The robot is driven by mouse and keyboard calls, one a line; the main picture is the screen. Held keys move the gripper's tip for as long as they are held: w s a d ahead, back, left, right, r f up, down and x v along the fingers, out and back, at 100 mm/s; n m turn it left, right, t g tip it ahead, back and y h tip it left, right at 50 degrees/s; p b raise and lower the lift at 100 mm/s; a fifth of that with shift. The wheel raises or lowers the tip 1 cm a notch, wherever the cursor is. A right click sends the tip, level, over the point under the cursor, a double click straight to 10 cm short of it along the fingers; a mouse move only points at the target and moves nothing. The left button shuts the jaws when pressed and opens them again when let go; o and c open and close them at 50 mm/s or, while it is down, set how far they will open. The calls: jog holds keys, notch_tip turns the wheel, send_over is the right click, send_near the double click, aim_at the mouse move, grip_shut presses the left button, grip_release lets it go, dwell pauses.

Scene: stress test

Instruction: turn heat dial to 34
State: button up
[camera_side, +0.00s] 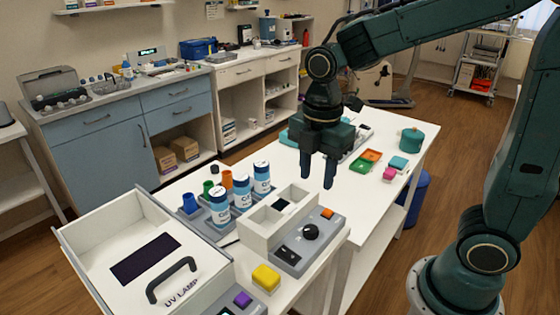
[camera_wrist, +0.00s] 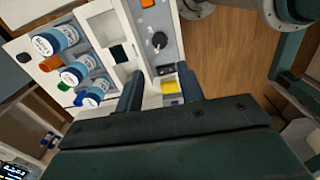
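The black round dial (camera_side: 310,231) sits on a grey control panel (camera_side: 297,262), between an orange button (camera_side: 328,213) and a small dark display or switch (camera_side: 288,253). It also shows in the wrist view (camera_wrist: 159,40), with a pale pointer mark; its setting is too small to read. My gripper (camera_side: 317,182) points down above the table, higher than the dial and behind it in the side view. Its two fingers also show in the wrist view (camera_wrist: 160,85), apart with nothing held between them. The dial lies beyond the fingertips there.
A white divided box (camera_side: 262,232) adjoins the panel. Blue-and-white bottles (camera_side: 241,191) stand in a grey rack. A yellow block (camera_side: 266,277) and an open UV LAMP box (camera_side: 105,242) are nearer. Green and orange trays (camera_side: 367,158) and a teal canister (camera_side: 411,140) lie behind.

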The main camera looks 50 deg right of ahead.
aim_at(311, 228)
jog(key=shift+w+f, duration=0.1)
jog(key=shift+f, duration=0.05)
jog(key=shift+f, duration=6.85)
jog(key=shift+c, duration=0.5)
jog(key=c, duration=0.6)
